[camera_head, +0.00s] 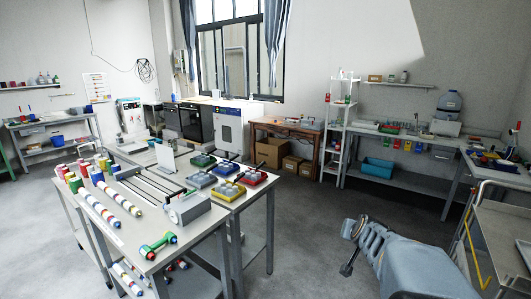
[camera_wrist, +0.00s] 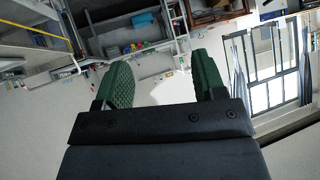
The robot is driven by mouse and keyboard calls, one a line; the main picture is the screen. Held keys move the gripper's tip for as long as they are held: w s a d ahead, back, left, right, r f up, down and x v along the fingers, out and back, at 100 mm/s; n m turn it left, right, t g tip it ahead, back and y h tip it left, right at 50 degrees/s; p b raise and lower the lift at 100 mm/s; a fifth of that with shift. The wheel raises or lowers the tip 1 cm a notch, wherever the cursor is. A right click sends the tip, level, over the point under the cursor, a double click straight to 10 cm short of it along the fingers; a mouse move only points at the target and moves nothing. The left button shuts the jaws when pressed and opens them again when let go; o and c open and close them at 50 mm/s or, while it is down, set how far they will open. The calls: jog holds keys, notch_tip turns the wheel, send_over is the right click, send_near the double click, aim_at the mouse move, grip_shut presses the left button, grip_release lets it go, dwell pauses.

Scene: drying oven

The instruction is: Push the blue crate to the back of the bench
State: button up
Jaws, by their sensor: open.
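A blue crate (camera_head: 376,167) sits on the low shelf under the back-right bench (camera_head: 408,140), whose top stands above it. What looks like the same crate shows small near the top of the wrist view (camera_wrist: 142,18), which appears upside down. My gripper (camera_wrist: 160,70) has two green ribbed fingers set wide apart with nothing between them. In the head view my arm (camera_head: 415,265) reaches in from the lower right over open floor, well short of the crate. Fine detail of the gripper there is hard to make out.
A white shelf rack (camera_head: 338,130) stands left of that bench. A table (camera_head: 120,215) with rollers, dumbbell-like parts and colored trays fills the left foreground. A metal bench (camera_head: 500,240) with a yellow rail is at right. The floor between is clear.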

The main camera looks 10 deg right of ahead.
jog(key=s+a+f+n+g+y, duration=0.1)
jog(key=s+a+n, duration=0.1)
jog(key=s+a, duration=0.2)
jog(key=s+a+f+n+g+y, duration=0.1)
jog(key=s+a, duration=0.4)
jog(key=a, duration=0.6)
jog(key=s+a+f+n+g+y, duration=0.1)
jog(key=s+a+n+g+y, duration=0.2)
jog(key=a, duration=0.5)
jog(key=shift+s+n+p, duration=0.3)
jog(key=shift+s+n, duration=0.6)
jog(key=shift+s, duration=0.05)
jog(key=shift+s+a+g, duration=0.2)
jog(key=shift+s+g, duration=0.1)
jog(key=shift+s, duration=0.05)
jog(key=shift+c, duration=0.4)
